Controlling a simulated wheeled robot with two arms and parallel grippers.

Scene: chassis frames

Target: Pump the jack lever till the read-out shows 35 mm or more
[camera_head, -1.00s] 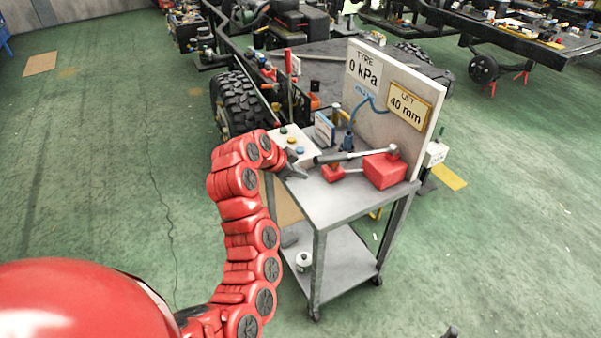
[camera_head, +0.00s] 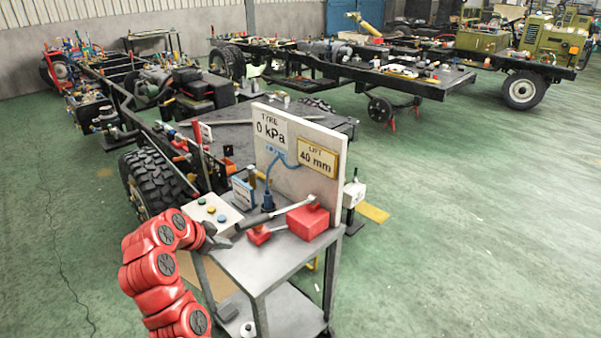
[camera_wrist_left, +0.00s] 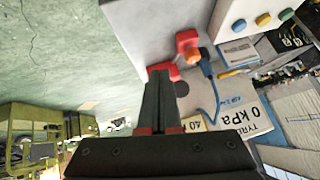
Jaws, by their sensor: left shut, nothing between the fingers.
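The lift read-out (camera_head: 318,158) on the white upright board shows 40 mm. The red jack (camera_head: 308,222) stands on the grey trolley top. My left gripper (camera_head: 219,239) is shut and empty, just left of the grip end, with no clear hold on the lever. In the left wrist view, my shut fingers (camera_wrist_left: 160,100) partly cover a red part of the jack set. The read-out (camera_wrist_left: 194,124) is partly hidden there. My right gripper is out of view.
The trolley (camera_head: 272,262) also carries a button box (camera_head: 212,212), a blue-and-white box (camera_head: 243,191) and a blue hose. The tyre read-out (camera_head: 271,131) shows 0 kPa. A tyred chassis stands behind.

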